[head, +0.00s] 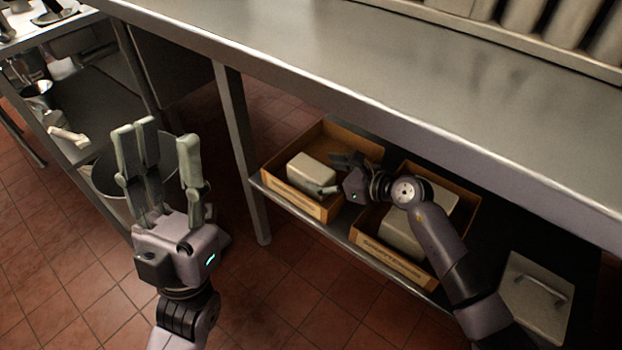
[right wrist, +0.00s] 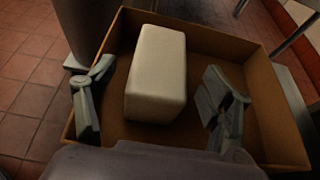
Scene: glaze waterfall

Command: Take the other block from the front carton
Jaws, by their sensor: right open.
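A pale block (head: 312,173) lies in the left carton (head: 293,201) on the shelf under the steel table. In the right wrist view the same block (right wrist: 157,74) lies on the floor of the carton (right wrist: 232,46). My right gripper (head: 335,175) is open over this carton, its fingers (right wrist: 155,112) apart on either side of the block's near end, with gaps to it. A second carton (head: 393,262) to the right holds a large pale block (head: 402,232), partly hidden by my right arm. My left gripper (head: 162,165) is open and empty, pointing up, away from the cartons.
The steel tabletop (head: 400,90) overhangs the low shelf, and a table leg (head: 240,150) stands left of the cartons. A pale lidded container (head: 537,295) sits at the shelf's right. A metal pot (head: 105,185) stands behind my left gripper.

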